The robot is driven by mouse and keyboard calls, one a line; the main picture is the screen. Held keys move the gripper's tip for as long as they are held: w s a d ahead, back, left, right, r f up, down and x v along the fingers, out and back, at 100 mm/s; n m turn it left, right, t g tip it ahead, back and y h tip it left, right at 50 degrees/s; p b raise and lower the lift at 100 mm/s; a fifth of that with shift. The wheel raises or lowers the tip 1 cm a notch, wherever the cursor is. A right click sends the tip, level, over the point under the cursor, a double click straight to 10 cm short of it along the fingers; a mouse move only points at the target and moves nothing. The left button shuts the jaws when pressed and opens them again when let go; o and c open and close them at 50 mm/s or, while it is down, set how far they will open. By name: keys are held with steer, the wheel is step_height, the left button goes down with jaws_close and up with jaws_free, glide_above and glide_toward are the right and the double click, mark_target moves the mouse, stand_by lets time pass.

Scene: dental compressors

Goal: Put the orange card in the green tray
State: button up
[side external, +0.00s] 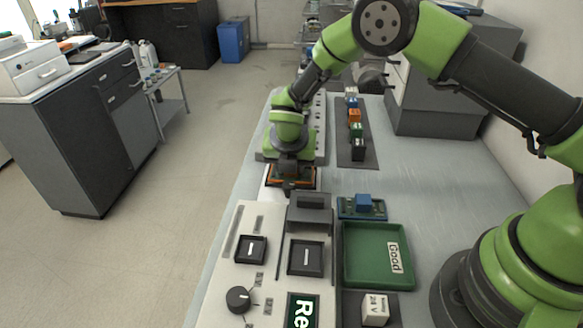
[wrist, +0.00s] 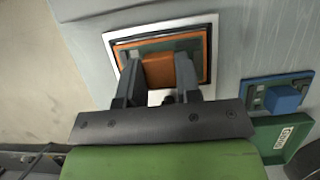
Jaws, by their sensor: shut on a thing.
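The orange card (wrist: 202,48) has an orange edge, a dark green face and an orange block on it. It sits within a white-bordered square in the wrist view, and in the side view the orange card (side external: 309,183) shows under my gripper. My gripper (wrist: 160,82) is shut on its orange block; the fingers stand on both sides of it. In the side view my gripper (side external: 291,183) hides most of the card. The green tray (side external: 362,279) lies nearer the camera and to the right, labelled "Good", with nothing in it. Part of the green tray shows in the wrist view (wrist: 268,134).
A blue card (side external: 350,209) with a blue block lies between my gripper and the tray. A grey panel (side external: 262,222) with switches and a knob stands left of the tray. A row of coloured blocks (side external: 355,116) lies on a dark strip farther back. The bench at right is clear.

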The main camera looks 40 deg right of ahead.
step_height(320, 180, up, 10)
step_height(320, 180, up, 5)
steer(key=m+g, duration=0.6)
steer(key=m, duration=1.2)
glide_above(381, 256)
steer(key=w+a, duration=0.1)
step_height(381, 256, down, 16)
steer(key=shift+f, duration=0.1)
steer(key=o, duration=1)
